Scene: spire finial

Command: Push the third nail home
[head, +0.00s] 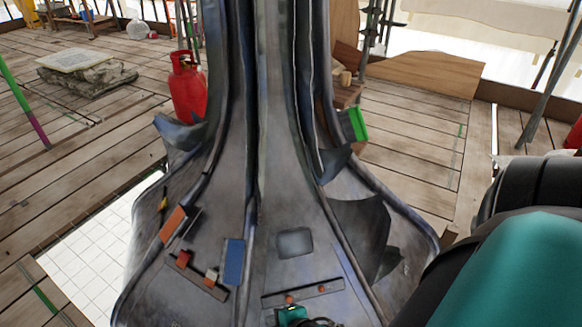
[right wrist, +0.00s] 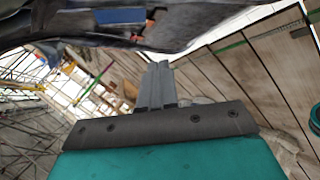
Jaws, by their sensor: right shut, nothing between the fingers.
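The spire (head: 295,150) stands in the middle of the head view, its grey metal base flaring toward me. A dark strip (head: 335,287) lies on the lower base with two small copper-coloured nail heads (head: 322,288) along it. I cannot tell which is the third nail or how deep each sits. My right gripper (right wrist: 158,66) is shut and empty in the right wrist view, its grey fingers just below the dark edge of a large surface (right wrist: 190,30). A teal and black part of mine (head: 293,315) shows just below the strip. My left gripper is not in view.
A second strip (head: 203,284) at left carries red and tan blocks. Torn metal flaps (head: 362,228) stick out at right. A red gas bottle (head: 187,88) stands behind on the planks.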

